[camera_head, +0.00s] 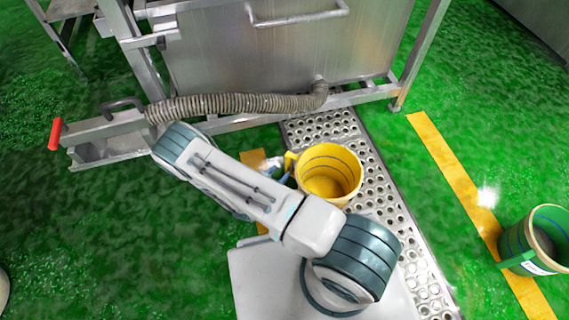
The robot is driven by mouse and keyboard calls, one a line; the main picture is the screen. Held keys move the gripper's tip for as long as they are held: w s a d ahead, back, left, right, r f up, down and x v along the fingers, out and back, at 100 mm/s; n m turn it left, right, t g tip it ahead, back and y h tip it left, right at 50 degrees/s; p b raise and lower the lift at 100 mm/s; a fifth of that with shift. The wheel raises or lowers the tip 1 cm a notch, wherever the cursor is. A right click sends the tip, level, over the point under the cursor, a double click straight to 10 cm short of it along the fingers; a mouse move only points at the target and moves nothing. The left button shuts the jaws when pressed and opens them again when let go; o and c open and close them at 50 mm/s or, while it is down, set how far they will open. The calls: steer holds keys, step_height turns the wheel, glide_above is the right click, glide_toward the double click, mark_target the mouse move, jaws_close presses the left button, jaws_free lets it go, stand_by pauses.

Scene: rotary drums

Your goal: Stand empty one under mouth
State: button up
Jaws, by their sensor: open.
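A yellow bucket (328,174) stands upright on the perforated metal floor strip, in front of the steel tank. Its inside shows bare yellow walls with a dark blue line and no clear contents. A yellow handle (291,160) sticks out from its left side. My gripper (279,173) is open beside this handle, partly hidden behind my arm; I cannot tell whether it touches. A green bucket (527,243) with a tan rim and a white label stands at the far right; its inside is only partly visible. Which opening is the mouth is unclear.
A steel tank (290,52) on a frame stands at the back. A ribbed hose (235,104) runs from its low outlet to a metal trough (108,140) with a red-ended handle.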

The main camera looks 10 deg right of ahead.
steer(key=s+d+r+m+g+h, duration=0.1)
steer(key=s+d+r+m+g, duration=0.15)
steer(key=r+m+g, duration=0.75)
steer(key=s+d+r+m, duration=0.1)
steer(key=d+r+m, duration=0.35)
steer(key=r, duration=1.15)
steer(key=s+a+r+m+y, duration=0.1)
steer(key=s+r+m+y, duration=0.4)
steer(key=r, duration=0.4)
steer(key=s+a+r+m+t+y, duration=0.1)
steer(key=s+a+r+m+y, duration=0.1)
steer(key=s+r+m+y, duration=0.3)
steer(key=s+r+m, duration=0.3)
steer(key=s+r, duration=0.1)
steer(key=shift+a+r, duration=0.15)
steer(key=shift+r, duration=0.25)
steer(key=shift+r, duration=0.1)
